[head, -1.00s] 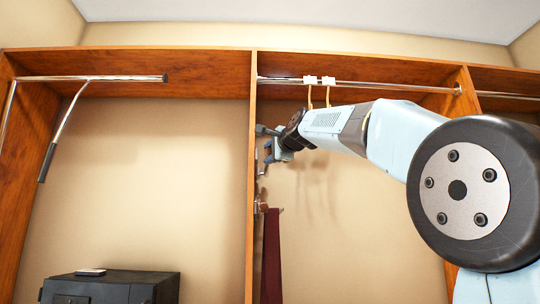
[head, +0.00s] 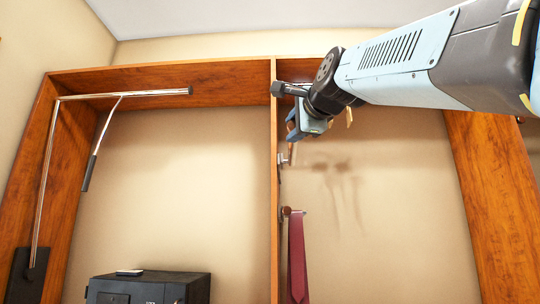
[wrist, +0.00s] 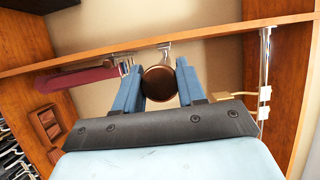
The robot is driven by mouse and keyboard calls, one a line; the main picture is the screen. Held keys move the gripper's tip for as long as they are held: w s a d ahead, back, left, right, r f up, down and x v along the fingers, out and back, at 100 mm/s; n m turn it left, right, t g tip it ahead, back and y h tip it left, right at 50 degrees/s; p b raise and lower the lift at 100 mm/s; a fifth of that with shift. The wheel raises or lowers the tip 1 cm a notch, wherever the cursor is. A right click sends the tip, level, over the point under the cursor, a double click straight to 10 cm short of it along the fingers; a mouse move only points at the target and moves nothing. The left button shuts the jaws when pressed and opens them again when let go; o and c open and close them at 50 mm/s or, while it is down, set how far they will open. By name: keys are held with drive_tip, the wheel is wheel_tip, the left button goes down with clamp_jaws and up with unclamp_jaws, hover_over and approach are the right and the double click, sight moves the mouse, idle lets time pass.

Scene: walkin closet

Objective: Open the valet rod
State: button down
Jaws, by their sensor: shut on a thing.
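The valet rod shows in the wrist view as a round dark brown knob (wrist: 160,82) with a chrome stem and mount behind it on the wooden divider panel. My gripper (wrist: 158,74) has its two blue fingers on either side of the knob and is shut on it. In the head view my gripper (head: 300,130) is at the right face of the divider (head: 274,190), below the top shelf. The knob is mostly hidden there by the fingers, and how far the rod sticks out is hard to tell.
A dark red tie (head: 297,258) hangs from a holder (head: 288,211) below my gripper. A chrome pull-down rail (head: 125,95) is in the left bay, above a black safe (head: 150,287). The right bay below my arm looks open. Hanging rail (wrist: 263,75) shows in the wrist view.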

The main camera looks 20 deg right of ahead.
drive_tip(key=shift+s+a+f, duration=0.15)
drive_tip(key=shift+s+a, duration=0.05)
drive_tip(key=shift+s, duration=0.4)
drive_tip(key=shift+s+a+f, duration=0.1)
drive_tip(key=shift+s+a, duration=0.05)
drive_tip(key=shift+s, duration=0.4)
drive_tip(key=c, duration=0.8)
unclamp_jaws()
drive_tip(key=shift+o, duration=0.4)
drive_tip(key=shift+r, duration=0.15)
drive_tip(key=shift+s, duration=0.1)
drive_tip(key=s+d, duration=0.1)
drive_tip(key=s, duration=1.2)
drive_tip(key=shift+s, duration=0.3)
